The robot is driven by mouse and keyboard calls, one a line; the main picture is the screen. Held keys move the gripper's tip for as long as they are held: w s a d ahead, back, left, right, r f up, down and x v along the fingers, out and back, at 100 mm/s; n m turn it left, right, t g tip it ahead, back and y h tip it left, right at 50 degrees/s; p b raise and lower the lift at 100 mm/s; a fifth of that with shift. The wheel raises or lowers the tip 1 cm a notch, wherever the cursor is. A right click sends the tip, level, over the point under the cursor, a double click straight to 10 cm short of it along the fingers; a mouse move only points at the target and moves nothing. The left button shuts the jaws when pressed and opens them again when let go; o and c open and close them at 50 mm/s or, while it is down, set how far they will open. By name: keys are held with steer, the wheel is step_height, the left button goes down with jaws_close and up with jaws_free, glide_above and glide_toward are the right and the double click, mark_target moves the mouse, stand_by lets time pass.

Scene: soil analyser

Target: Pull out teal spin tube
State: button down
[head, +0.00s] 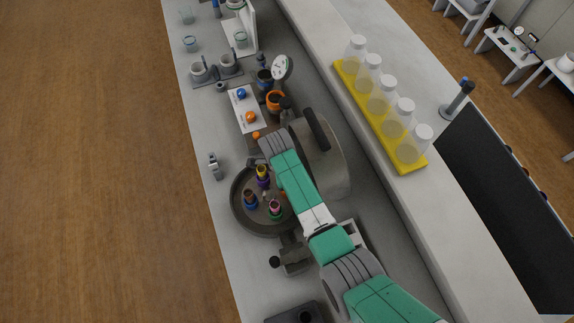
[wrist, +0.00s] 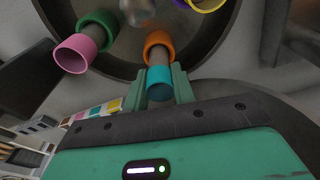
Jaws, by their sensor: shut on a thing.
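The teal spin tube (wrist: 160,84) shows in the wrist view as a teal cap on a grey body, with an orange ring (wrist: 158,42) around the far end. My gripper (wrist: 163,86) is shut on it, one green finger on each side of the teal end. The tube is over the round centrifuge bowl (head: 236,214); I cannot tell whether its far end is still in a rotor hole. In the head view my arm hides the gripper and most of this tube.
The raised grey lid (head: 330,165) is right of the arm. A yellow rack (head: 380,120) of bottles stands on the shelf.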

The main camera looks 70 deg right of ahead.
steer(key=shift+r, duration=0.1)
steer(key=shift+r+p, duration=3.2)
steer(key=shift+r, duration=0.1)
